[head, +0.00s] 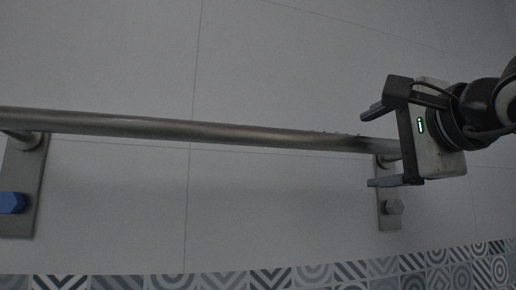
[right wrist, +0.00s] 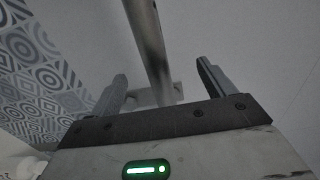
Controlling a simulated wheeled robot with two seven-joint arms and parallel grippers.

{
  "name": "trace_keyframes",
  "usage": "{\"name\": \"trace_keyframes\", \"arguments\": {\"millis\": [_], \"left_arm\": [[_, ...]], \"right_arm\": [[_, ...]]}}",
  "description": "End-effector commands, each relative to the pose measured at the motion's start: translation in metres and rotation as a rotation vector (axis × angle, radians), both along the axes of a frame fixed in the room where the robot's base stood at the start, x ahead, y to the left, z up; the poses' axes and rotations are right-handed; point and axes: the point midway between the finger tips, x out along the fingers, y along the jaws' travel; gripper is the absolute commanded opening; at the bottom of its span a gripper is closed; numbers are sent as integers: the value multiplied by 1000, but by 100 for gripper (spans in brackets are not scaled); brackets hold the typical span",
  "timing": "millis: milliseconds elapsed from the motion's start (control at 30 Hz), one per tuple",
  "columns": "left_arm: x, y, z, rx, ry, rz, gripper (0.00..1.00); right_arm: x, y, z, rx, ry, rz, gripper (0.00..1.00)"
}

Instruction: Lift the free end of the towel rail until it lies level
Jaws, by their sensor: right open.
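The towel rail (head: 200,131) is a long grey metal bar across the wall, sloping slightly down to the right in the head view. Its left end meets a wall plate (head: 22,170) with a blue knob (head: 12,203). Its right end is beside a second wall plate (head: 388,222) with a grey knob (head: 394,207). My right gripper (head: 373,148) is open at the right end, one finger above the rail and one below. In the right wrist view the rail (right wrist: 148,40) runs between the spread fingers (right wrist: 162,72), apart from both. My left gripper is not in view.
The wall (head: 280,60) is plain, pale and tiled, with a patterned tile band (head: 230,281) below the rail. The space in front of the middle of the rail is clear.

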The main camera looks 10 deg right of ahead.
Motion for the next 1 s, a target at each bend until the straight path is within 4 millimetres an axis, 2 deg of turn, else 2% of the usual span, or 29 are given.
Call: {"name": "trace_keyframes", "arguments": {"millis": [300, 500, 1000], "left_arm": [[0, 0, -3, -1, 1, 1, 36], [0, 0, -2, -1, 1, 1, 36], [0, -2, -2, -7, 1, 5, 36]], "right_arm": [[-49, -4, 0, -2, -5, -1, 82], [-70, -6, 0, 0, -2, -1, 82], [-73, -6, 0, 0, -1, 0, 82]]}}
